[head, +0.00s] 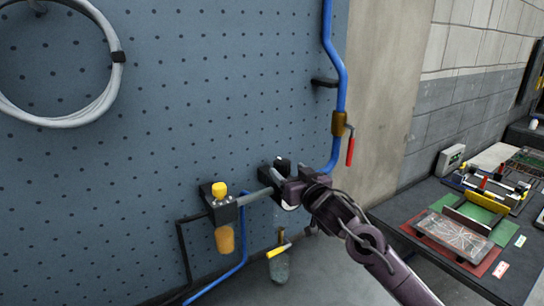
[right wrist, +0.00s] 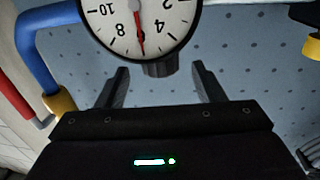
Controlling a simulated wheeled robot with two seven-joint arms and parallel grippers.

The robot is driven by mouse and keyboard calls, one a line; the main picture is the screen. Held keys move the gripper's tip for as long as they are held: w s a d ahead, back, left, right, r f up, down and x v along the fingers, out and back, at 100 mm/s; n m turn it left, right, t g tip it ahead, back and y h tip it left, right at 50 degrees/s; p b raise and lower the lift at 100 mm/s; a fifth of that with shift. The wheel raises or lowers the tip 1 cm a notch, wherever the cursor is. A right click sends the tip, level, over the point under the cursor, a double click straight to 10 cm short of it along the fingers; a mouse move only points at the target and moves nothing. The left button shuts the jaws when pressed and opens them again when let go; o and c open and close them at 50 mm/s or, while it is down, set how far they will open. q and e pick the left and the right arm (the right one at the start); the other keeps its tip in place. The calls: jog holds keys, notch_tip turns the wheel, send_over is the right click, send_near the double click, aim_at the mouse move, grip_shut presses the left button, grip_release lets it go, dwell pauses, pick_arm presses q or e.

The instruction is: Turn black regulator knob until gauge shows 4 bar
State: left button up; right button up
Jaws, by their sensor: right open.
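The pressure gauge (right wrist: 140,22) has a white dial and shows upside down in the right wrist view, its top cut off. Its red needle points at about 6. A black knob (right wrist: 160,68) shows just below the gauge, between my right fingertips in the picture; I cannot tell if they reach around it. In the head view the black regulator (head: 267,174) is on the pegboard, partly hidden by my right gripper (head: 290,186). Only a white sliver of the gauge (head: 290,206) shows there. My right gripper (right wrist: 160,72) is open and empty. My left gripper is out of view.
Left of the regulator is a unit with a yellow cap (head: 219,189) and amber bowl (head: 225,240). A blue pipe (head: 342,85) with a red-handled valve (head: 350,150) runs close by. A grey hose coil (head: 110,90) hangs upper left. A cluttered bench (head: 420,205) stands right.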

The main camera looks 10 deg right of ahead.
aim_at(279, 161)
jog(key=shift+r+p, duration=0.5)
jog(key=shift+r, duration=0.15)
jog(key=p+x, duration=0.1)
jog(key=x, duration=0.1)
jog(key=shift+w+a, duration=0.1)
jog(key=shift+w, duration=0.2)
jog(key=p+x, duration=0.1)
jog(key=x, duration=0.2)
jog(key=shift+w+a+f+p, duration=0.1)
jog(key=shift+w+f+p, duration=0.25)
jog(key=shift+w, duration=0.15)
jog(key=c, duration=1)
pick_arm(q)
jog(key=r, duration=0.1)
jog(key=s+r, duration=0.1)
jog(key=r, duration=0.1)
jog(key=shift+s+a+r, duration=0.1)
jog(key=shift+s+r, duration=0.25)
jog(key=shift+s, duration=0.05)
pick_arm(e)
jog(key=shift+o, duration=0.2)
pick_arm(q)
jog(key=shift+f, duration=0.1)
pick_arm(e)
jog(key=shift+f+y, duration=0.1)
jog(key=shift+y, duration=0.4)
